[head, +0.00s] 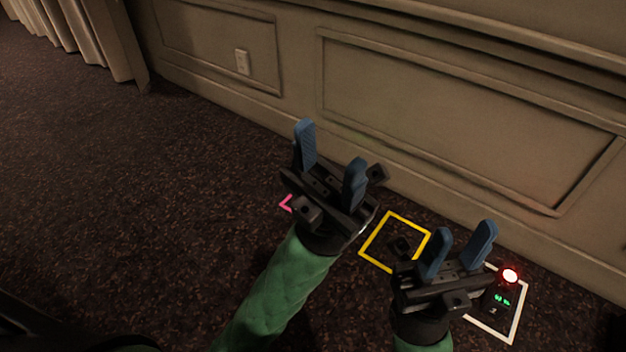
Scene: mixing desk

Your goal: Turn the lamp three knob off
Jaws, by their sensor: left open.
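A white outline (517,320) at the lower right surrounds a glowing red lamp (510,275) and small green lit marks (502,299). A small pale mark beside them is too small to read surely, and my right gripper hides part of this outline. I cannot tell which knob is lamp three's. My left gripper (330,147) is open and empty, up and left of the yellow outline. My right gripper (463,237) has its fingers apart and empty, between the yellow and white outlines.
A pink outline (286,203) shows only partly behind my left gripper. A panelled wall (450,125) with a socket (242,62) runs behind. A curtain (85,35) hangs at the upper left. The dark speckled floor (130,190) at left is clear.

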